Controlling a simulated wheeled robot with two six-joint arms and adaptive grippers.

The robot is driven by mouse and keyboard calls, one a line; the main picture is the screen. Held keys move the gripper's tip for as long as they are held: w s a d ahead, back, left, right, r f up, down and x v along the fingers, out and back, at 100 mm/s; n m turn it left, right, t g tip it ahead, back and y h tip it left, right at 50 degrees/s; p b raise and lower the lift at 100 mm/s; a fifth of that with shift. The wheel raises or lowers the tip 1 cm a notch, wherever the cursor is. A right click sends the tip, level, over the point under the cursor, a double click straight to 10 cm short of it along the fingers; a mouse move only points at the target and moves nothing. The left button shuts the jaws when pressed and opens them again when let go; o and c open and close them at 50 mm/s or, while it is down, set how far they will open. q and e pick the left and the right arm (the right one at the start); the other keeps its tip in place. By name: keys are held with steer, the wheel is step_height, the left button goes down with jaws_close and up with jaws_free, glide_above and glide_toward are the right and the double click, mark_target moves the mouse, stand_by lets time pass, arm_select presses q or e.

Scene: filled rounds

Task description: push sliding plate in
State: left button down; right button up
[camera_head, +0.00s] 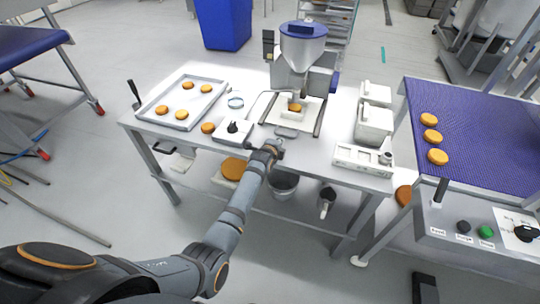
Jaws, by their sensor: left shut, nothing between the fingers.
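The sliding plate (281,113) is a pale plate between dark rails in front of a filling machine (303,50) with a blue-topped hopper. A small light block with an orange-brown round (295,107) sits on the plate under the nozzle. A grey handle (286,132) shows at the plate's front edge. My left gripper (279,146) is shut and empty, just in front of this handle at the table's front edge. I cannot tell whether it touches the handle. My right gripper is not in view.
A tray (208,86) with several rounds stands at the table's left. A loose round (208,128) and a control box (233,130) sit left of the gripper. White boxes (374,124) stand right. A blue conveyor (480,120) with 3 rounds is farther right.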

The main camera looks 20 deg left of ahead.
arm_select(q)
steer(key=v, duration=0.3)
steer(key=shift+s+r, duration=0.25)
steer(key=shift+s, duration=0.1)
steer(key=v, duration=0.4)
steer(key=s+a+f+n+g, duration=0.1)
steer(key=s+a+n+g, duration=0.15)
steer(key=s+n, duration=0.6)
steer(key=s+a+n+g+y, duration=0.1)
steer(key=s+a+n+g, duration=0.15)
steer(key=s, duration=1.05)
steer(key=s+a+f+n+g, duration=0.15)
steer(key=s+n+g, duration=0.35)
steer(key=s, duration=0.5)
steer(key=s+a+f+n, duration=0.1)
steer(key=a+f, duration=0.1)
steer(key=f, duration=1.1)
steer(key=s+a+f+n, duration=0.1)
steer(key=f, duration=1.2)
steer(key=s+a+f+g, duration=0.1)
steer(key=s+f, duration=1.5)
steer(key=s, duration=0.2)
steer(key=shift+s+a+f, duration=0.15)
steer(key=shift+s+f, duration=0.2)
steer(key=shift+s, duration=0.05)
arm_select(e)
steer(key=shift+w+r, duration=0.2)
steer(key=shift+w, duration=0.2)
